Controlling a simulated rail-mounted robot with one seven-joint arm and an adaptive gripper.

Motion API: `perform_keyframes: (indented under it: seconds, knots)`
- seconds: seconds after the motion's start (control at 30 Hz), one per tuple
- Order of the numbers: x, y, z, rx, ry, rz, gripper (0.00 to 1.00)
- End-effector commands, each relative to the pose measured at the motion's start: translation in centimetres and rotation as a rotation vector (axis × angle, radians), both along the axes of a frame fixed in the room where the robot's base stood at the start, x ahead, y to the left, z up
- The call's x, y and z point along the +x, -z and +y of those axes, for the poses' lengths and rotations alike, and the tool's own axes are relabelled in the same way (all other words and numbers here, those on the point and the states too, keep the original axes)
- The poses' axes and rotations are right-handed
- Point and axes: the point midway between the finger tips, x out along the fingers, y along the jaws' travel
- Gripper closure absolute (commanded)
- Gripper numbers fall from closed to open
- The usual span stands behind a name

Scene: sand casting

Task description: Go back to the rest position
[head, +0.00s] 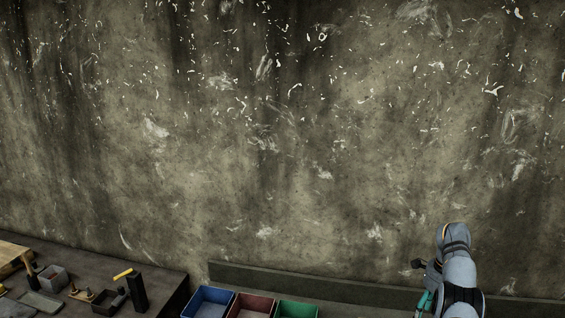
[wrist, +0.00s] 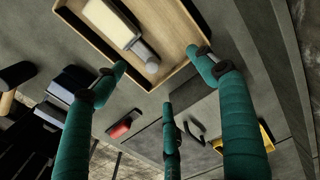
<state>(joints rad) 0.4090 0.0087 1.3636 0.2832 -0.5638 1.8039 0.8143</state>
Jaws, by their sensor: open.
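My gripper (wrist: 160,84) shows in the wrist view with its teal fingers spread apart and nothing between them. It is over a bench that carries a wooden tray (wrist: 185,76) with a pale, grey-ended tool (wrist: 122,28) in it. In the head view my grey arm stands at the lower right, and a bit of teal finger (head: 425,300) shows beside it. The rest of the gripper is hidden or out of frame there.
In the wrist view a red object (wrist: 122,127) and a yellow one (wrist: 265,137) lie near the tray. In the head view blue (head: 205,289), red (head: 254,298) and green (head: 297,304) bins line the bottom. A cluttered bench (head: 165,284) is left; a stained wall stands behind.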

Motion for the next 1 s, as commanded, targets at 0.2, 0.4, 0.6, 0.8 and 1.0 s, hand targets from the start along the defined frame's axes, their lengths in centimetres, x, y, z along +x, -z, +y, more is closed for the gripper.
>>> perform_keyframes:
  seconds: [0.2,0.4,0.6,0.8,1.0]
  knots:
    - [0.1,-1.7,1.4,-0.004,-0.123,0.003,0.28]
    - [-0.2,-3.5,3.1,-0.005,-0.252,0.007,0.28]
    - [-1.1,-5.2,5.0,-0.007,-0.392,0.010,0.28]
    - [-2.5,-6.8,7.0,-0.008,-0.530,0.013,0.28]
    - [-4.3,-8.1,9.2,-0.007,-0.668,0.014,0.28]
